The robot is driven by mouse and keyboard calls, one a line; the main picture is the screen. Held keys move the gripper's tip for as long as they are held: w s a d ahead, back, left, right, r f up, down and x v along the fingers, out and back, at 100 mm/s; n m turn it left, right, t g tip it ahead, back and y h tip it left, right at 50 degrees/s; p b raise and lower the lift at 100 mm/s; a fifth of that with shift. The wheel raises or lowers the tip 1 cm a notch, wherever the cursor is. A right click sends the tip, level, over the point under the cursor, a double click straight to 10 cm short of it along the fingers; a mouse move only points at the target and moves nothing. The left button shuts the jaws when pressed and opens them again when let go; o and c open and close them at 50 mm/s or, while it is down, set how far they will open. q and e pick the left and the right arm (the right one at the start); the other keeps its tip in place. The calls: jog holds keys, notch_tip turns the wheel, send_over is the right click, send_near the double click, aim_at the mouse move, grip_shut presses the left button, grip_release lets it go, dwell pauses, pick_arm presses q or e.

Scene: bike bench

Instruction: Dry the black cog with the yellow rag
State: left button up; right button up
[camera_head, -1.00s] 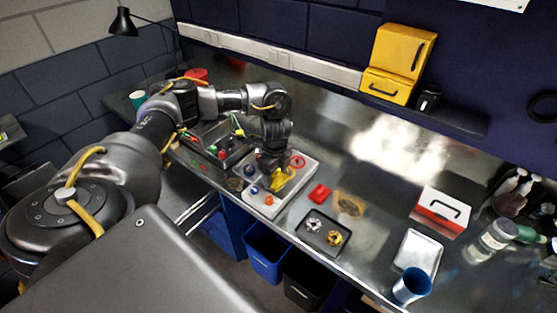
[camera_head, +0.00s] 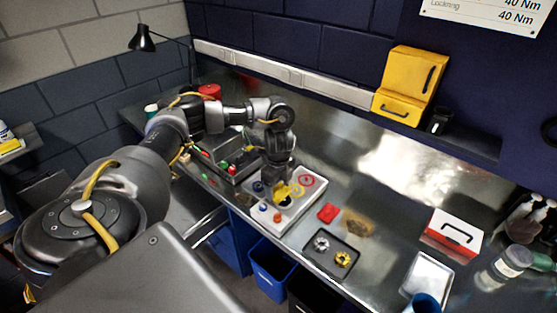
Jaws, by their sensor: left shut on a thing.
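My left gripper (camera_head: 281,183) is shut on the yellow rag (camera_head: 282,192) and holds it low over the pale board (camera_head: 306,202) on the bench. The rag hangs below the fingers as a small crumpled patch. A dark spot (camera_head: 286,202) at the rag's lower edge may be the black cog; it is too small and too covered to be sure. I cannot tell whether the rag touches it. My right gripper is not in view.
The board also bears a red ring (camera_head: 307,180) and small blue and orange pieces. A grey tray (camera_head: 231,165) of coloured parts stands left. A black tray (camera_head: 331,253) with two cogs and a red block (camera_head: 328,213) lie right. Bins stand below the bench edge.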

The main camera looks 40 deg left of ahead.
pick_arm(q)
notch_tip(320, 180, up, 2)
jog(key=shift+r+p, duration=0.2)
jog(key=shift+p, duration=0.75)
jog(key=shift+r, duration=0.95)
